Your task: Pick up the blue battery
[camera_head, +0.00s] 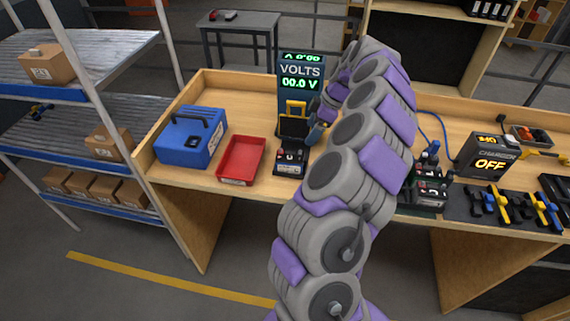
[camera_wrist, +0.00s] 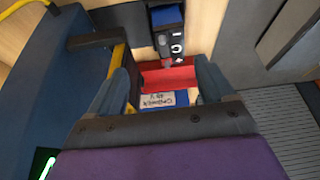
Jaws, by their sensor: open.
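My gripper (camera_wrist: 167,82) is open, with one blue-grey finger on each side; contact cannot be judged. In the head view, my gripper (camera_head: 318,125) is beside the voltage tester (camera_head: 301,88), which reads 00.0 V. My arm hides much of the bench there.
A blue case (camera_head: 186,143) and a red tray (camera_head: 241,160) stand left of the tester. A charger (camera_head: 487,155) reading OFF and several tools on a dark mat (camera_head: 463,208) are at right. A shelf with cartons (camera_head: 80,93) is far left.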

